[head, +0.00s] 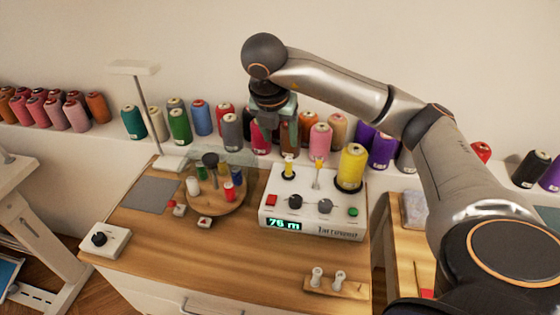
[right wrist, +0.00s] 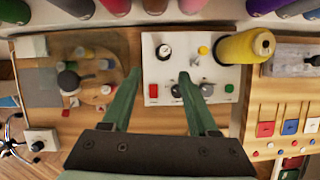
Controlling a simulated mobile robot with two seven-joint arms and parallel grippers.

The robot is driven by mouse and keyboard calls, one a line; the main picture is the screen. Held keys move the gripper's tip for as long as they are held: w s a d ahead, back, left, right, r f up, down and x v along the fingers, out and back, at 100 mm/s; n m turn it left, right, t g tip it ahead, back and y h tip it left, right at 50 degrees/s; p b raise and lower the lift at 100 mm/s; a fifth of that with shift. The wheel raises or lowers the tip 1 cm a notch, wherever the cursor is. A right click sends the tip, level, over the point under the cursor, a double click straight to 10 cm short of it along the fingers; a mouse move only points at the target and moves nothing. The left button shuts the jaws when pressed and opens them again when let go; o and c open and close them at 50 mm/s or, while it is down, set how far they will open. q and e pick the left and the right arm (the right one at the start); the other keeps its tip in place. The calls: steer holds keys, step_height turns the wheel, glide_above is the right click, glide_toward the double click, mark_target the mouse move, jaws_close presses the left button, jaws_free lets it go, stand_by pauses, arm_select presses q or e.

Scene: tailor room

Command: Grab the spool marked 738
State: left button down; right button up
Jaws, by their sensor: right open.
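Many thread spools stand in a row along the wall ledge in the head view, and I cannot read a number on any of them, so I cannot tell which is marked 738. They include a green spool (head: 180,127), a blue spool (head: 201,118), a grey spool (head: 232,133), a pink spool (head: 320,141) and a purple spool (head: 382,150). A yellow spool (head: 351,168) stands on the white winding machine (head: 312,228). My right gripper (head: 273,118) hangs in front of the row, hiding parts of spools; its green fingers (right wrist: 159,75) are apart and empty in the right wrist view. My left gripper is not in view.
A round wooden stand (head: 218,205) with small spools sits left of the machine, under a clear cover. A lamp (head: 135,70), a grey mat (head: 150,194) and a knob box (head: 105,240) are further left. More red and pink spools (head: 55,113) stand at far left.

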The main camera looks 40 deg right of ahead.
steer(key=b, duration=0.2)
glide_above(289, 159)
steer(key=s+a, duration=0.1)
steer(key=a, duration=0.2)
step_height(289, 159, down, 5)
steer(key=shift+s+d+p+x, duration=0.1)
steer(key=shift+x, duration=1)
steer(key=shift+s+d+p+x, duration=0.1)
steer(key=shift+d+p+x, duration=0.05)
steer(key=shift+x, duration=1)
steer(key=shift+s+d+p+x, duration=0.1)
steer(key=shift+x, duration=1)
steer(key=shift+r, duration=0.1)
jaws_close()
